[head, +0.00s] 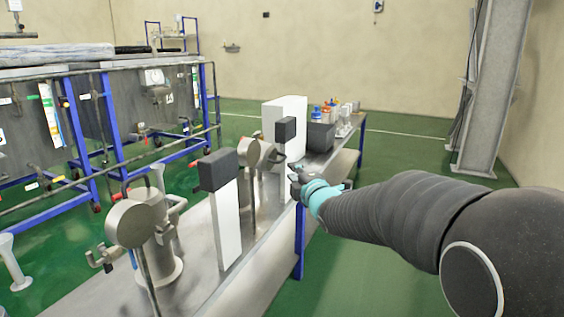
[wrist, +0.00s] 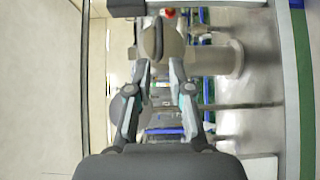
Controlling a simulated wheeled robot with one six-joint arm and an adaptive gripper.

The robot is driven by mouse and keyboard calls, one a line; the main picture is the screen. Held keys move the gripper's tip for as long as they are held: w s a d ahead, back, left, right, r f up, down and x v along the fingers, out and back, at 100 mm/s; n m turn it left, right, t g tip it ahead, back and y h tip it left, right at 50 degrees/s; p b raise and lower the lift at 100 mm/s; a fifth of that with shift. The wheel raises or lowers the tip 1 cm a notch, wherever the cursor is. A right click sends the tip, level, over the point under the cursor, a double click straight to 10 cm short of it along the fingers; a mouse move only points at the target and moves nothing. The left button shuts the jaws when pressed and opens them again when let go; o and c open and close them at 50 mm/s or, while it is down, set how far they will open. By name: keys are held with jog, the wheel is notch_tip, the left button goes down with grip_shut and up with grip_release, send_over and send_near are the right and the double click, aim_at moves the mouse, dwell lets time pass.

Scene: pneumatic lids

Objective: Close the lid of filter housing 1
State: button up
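Two metal filter housings stand on a steel bench in the head view; no number is readable. The near housing (head: 163,250) has its round lid (head: 130,223) swung up on edge. The far housing (head: 267,158) also has a round lid (head: 248,152) standing on edge. My gripper (head: 297,176) is at the bench's right edge, to the right of the far housing. In the wrist view my gripper (wrist: 160,68) has its fingers apart. A beige housing body (wrist: 205,59) and a dark rounded edge (wrist: 158,38) lie just beyond the fingertips; contact is unclear.
White panels with dark boxes, one near (head: 219,170) and one far (head: 285,130), rise from the steel bench (head: 262,268). Bottles (head: 322,111) stand at its far end. Blue-framed tanks (head: 130,105) line the left. Green floor (head: 400,285) is clear on the right.

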aim_at(282, 161)
jog(key=x, duration=1)
jog(key=shift+p, duration=0.35)
grip_shut()
